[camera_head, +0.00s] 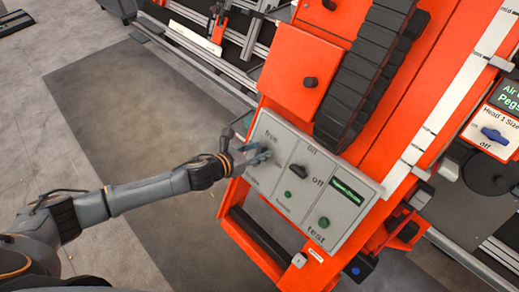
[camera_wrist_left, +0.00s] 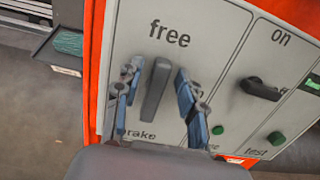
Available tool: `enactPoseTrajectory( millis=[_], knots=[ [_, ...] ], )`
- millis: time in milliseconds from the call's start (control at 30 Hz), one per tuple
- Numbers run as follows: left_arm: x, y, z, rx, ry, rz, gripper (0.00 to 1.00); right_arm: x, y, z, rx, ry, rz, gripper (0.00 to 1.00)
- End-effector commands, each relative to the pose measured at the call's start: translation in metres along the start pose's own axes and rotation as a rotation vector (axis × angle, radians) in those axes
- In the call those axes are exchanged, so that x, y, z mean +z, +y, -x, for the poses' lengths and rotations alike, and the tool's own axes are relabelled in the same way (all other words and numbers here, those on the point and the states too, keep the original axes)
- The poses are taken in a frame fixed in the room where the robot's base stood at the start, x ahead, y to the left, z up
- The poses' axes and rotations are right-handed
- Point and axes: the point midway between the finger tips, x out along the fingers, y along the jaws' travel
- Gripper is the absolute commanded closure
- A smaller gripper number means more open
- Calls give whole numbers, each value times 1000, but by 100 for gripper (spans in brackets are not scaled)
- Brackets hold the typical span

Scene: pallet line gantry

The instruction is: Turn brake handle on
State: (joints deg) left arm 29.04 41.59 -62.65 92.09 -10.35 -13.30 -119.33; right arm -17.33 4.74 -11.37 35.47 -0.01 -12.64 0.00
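The brake handle (camera_wrist_left: 156,90) is a dark upright bar on a grey panel (camera_head: 346,205), with "free" printed above it and a partly hidden "brake" below. It points up and down between the labels in the left wrist view. My left gripper (camera_wrist_left: 157,84) is open, one finger on each side of the handle, with a gap visible on both sides. In the head view, my left gripper (camera_head: 258,154) is at the panel's left section and hides the handle. My right gripper is not in view.
A black on/off knob (camera_head: 299,171) sits right of the brake section; it also shows in the wrist view (camera_wrist_left: 262,89). Green buttons (camera_head: 323,222) and a small display (camera_head: 346,190) are nearby. A black cable chain (camera_head: 365,75) runs above the panel. Open floor lies left.

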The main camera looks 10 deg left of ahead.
Motion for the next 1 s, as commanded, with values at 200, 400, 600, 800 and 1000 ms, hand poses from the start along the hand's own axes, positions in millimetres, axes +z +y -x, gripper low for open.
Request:
enactPoseTrajectory(
  millis=[200, 400, 600, 800, 1000],
  knots=[
    [0, 0, -7, 1, 0, 2, 60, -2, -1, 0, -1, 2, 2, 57],
    [0, 0, -7, 1, 0, 1, 66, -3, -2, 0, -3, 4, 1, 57],
    [0, 0, -6, 1, 0, 1, 100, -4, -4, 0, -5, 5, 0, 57],
    [0, 0, -6, 1, 0, 5, 100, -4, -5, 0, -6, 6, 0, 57],
    [1, 1, -6, 6, 1, 50, 100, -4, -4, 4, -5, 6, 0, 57]
  ],
)
